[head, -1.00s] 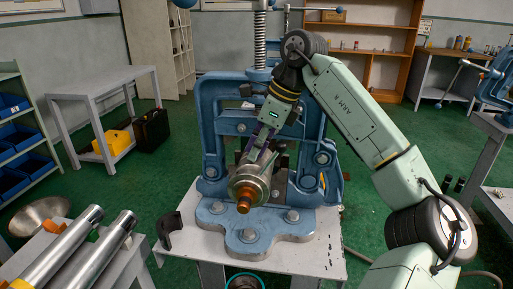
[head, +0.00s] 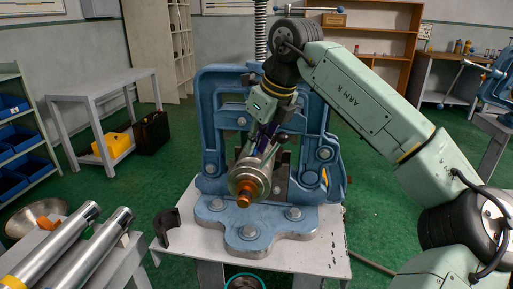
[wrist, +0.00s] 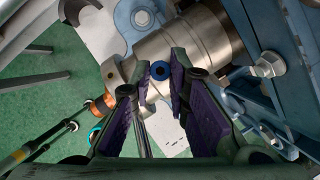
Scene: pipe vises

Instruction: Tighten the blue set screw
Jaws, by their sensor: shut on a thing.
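The blue set screw (wrist: 160,70) shows in the wrist view as a round blue head with a dark socket, on top of a metal fitting on the pipe. My gripper (wrist: 160,64) has one finger on each side of this head and is shut on it. In the head view my gripper (head: 261,146) reaches down to the steel pipe fitting (head: 250,176), and the screw is hidden there. The fitting has an orange-brown threaded end (head: 243,199) and sits in the blue pipe vise (head: 213,160).
The vise stands on a pale bench (head: 315,258) with a dark curved part (head: 166,229) at its left. Steel pipes (head: 92,255) lie on a table at the lower left. The vise frame and bolts are close beside my gripper in the wrist view.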

